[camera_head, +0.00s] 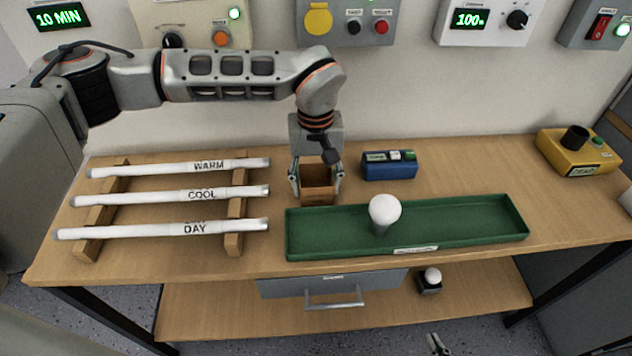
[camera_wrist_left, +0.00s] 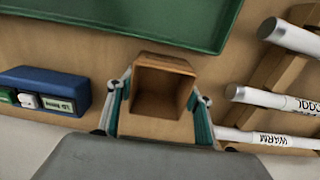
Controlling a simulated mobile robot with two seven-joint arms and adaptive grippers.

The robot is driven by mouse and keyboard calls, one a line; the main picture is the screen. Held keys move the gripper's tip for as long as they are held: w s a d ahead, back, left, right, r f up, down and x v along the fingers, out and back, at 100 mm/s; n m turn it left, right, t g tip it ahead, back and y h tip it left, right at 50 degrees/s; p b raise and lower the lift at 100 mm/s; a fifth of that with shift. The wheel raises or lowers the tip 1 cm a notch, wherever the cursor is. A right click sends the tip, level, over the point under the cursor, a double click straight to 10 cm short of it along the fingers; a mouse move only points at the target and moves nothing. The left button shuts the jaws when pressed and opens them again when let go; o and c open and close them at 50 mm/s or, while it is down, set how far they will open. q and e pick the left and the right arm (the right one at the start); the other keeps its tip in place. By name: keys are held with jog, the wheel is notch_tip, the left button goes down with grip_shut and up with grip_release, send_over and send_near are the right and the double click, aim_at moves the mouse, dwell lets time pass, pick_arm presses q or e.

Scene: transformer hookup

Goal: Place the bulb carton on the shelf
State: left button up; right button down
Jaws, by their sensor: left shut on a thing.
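The bulb carton (camera_head: 318,193) is a small brown open-topped box at the back edge of the green tray, right of the tube rack. My left gripper (camera_head: 316,178) points down with its fingers on either side of the carton, shut on it. In the left wrist view the carton (camera_wrist_left: 160,92) sits between the two fingers and looks empty inside. I cannot tell whether its bottom touches the table. The wooden shelf (camera_head: 230,310) is below the tabletop. Only a tip of my right gripper (camera_head: 438,344) shows at the bottom edge; its opening is unclear.
The green tray (camera_head: 460,222) holds a white bulb (camera_head: 384,212). A rack (camera_head: 235,213) carries labelled tubes. A blue device (camera_head: 390,166) and a yellow box (camera_head: 578,153) stand behind. A drawer (camera_head: 333,286) hangs under the top. A small bulb in a dark holder (camera_head: 430,281) is on the shelf.

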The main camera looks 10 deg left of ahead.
pick_arm(q)
jog(key=shift+f, duration=0.2)
jog(key=o, duration=0.9)
jog(key=shift+o, duration=0.2)
jog(key=shift+r, duration=0.1)
